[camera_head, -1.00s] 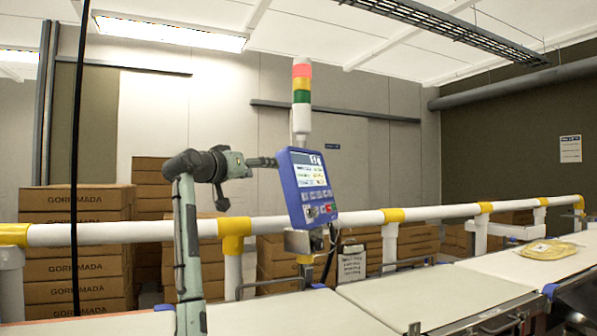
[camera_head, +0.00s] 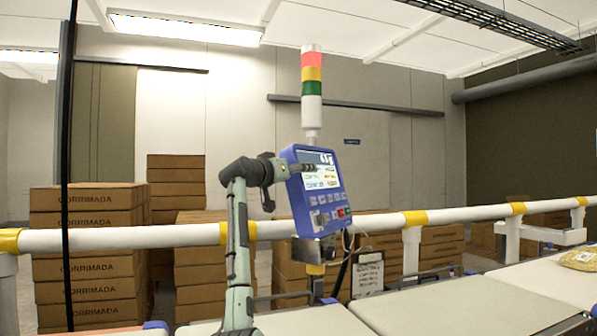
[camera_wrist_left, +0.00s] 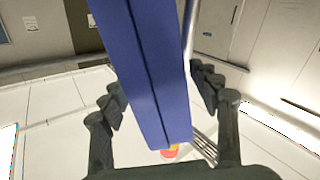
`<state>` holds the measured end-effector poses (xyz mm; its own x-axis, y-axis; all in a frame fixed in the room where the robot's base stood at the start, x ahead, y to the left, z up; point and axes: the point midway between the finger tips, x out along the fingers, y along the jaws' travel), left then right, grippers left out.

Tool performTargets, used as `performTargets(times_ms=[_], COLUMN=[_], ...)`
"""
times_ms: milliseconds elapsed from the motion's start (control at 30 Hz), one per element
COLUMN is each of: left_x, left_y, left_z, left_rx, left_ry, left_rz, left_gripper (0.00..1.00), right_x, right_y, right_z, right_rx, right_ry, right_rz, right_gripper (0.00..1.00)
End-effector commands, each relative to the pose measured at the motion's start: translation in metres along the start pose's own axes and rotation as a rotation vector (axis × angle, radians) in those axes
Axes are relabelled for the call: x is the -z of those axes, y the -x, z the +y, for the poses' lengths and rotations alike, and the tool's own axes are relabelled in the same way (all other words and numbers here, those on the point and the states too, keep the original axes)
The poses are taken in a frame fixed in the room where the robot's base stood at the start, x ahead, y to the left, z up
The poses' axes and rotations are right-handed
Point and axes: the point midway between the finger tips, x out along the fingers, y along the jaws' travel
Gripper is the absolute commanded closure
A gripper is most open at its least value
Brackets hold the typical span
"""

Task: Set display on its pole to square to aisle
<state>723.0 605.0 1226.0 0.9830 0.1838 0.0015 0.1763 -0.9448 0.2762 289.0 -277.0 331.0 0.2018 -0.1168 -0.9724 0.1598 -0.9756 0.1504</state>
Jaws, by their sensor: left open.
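The blue display (camera_head: 325,199) with a lit screen and rows of buttons is mounted beside the belt, its face turned slightly to the right. A stack light (camera_head: 312,88) in red, amber, green and white rises behind it. My left gripper (camera_head: 306,168) is at the display's left edge, one finger in front of the screen. In the left wrist view, the display's blue edge (camera_wrist_left: 150,70) runs between the two open dark fingers of the left gripper (camera_wrist_left: 160,95). A gap shows beside the left finger; contact at the right finger cannot be told. My right gripper is out of view.
A white rail with yellow joints (camera_head: 414,218) runs behind the belt (camera_head: 450,305). Stacked cartons (camera_head: 90,250) stand beyond it. A clipboard sheet (camera_head: 367,276) hangs below the display. A yellow package (camera_head: 580,259) lies on the belt at right.

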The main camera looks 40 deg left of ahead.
Motion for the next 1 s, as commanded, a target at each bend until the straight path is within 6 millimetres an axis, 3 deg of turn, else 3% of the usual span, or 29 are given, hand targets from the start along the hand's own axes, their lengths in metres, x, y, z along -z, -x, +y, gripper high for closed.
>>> performTargets(times_ms=[300,800,1000], left_x=[-0.0008,-0.0009,-0.0008], left_y=[-0.0034,-0.0032,-0.0032], left_z=[0.0002,0.0001,-0.0003], left_rx=[0.000,0.000,0.000], left_ry=[-0.001,-0.001,0.000], left_rz=[-0.001,-0.001,-0.002], left_gripper=[0.38,0.99,1.00], right_x=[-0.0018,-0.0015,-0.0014], right_y=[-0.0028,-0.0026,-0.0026], right_z=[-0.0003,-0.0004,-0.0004], right_rx=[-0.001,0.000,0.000], right_ry=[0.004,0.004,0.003], right_rz=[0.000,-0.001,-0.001], right_gripper=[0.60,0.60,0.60])
